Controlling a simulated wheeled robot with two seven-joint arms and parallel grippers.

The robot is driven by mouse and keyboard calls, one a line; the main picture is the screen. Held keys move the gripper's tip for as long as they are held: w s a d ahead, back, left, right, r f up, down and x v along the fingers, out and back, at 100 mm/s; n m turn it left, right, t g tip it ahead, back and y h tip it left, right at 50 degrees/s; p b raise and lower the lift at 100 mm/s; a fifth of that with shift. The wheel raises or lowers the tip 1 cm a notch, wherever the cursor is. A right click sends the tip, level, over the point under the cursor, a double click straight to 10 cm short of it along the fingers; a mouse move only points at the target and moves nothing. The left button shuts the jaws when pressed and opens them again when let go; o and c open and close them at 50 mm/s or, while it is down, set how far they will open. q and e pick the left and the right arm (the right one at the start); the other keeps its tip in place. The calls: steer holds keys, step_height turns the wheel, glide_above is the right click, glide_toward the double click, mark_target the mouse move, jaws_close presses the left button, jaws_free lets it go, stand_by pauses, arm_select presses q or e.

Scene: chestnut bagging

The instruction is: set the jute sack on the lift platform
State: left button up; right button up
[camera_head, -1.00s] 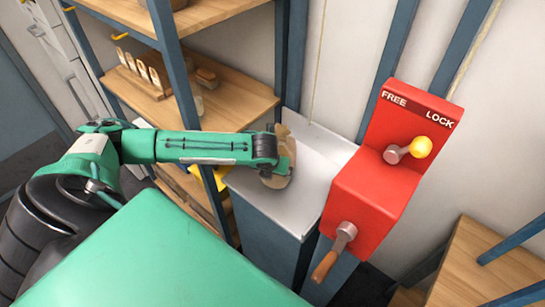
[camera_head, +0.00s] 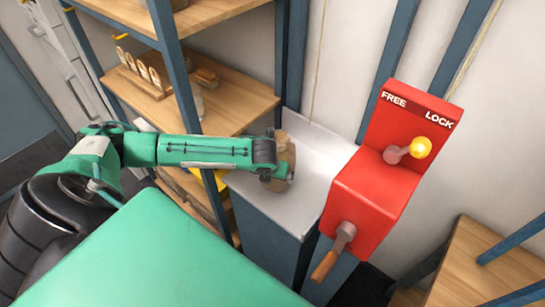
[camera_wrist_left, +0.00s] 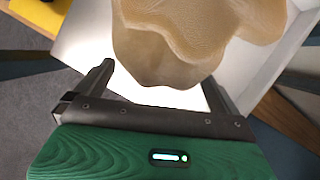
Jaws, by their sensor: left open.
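The jute sack (camera_head: 289,158) is tan and stands on the pale lift platform (camera_head: 310,165), just past the end of my left arm. In the left wrist view the sack (camera_wrist_left: 185,35) fills the top middle, and its lower end is over the bright platform surface. My left gripper (camera_wrist_left: 158,72) is open, its two dark fingers spread wide on either side of the sack's near end, with gaps visible. In the head view my left gripper (camera_head: 278,172) partly hides the sack. My right gripper is not in view.
A red box (camera_head: 370,195) with FREE and LOCK marks, a yellow-knobbed lever (camera_head: 420,147) and a wooden-handled crank (camera_head: 325,265) stands right of the platform. Wooden shelves (camera_head: 235,100) with blue posts stand behind my left arm. A wooden surface (camera_head: 475,245) is at the lower right.

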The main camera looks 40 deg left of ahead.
arm_select(q)
steer(key=b+v, duration=0.1)
steer(key=v, duration=1)
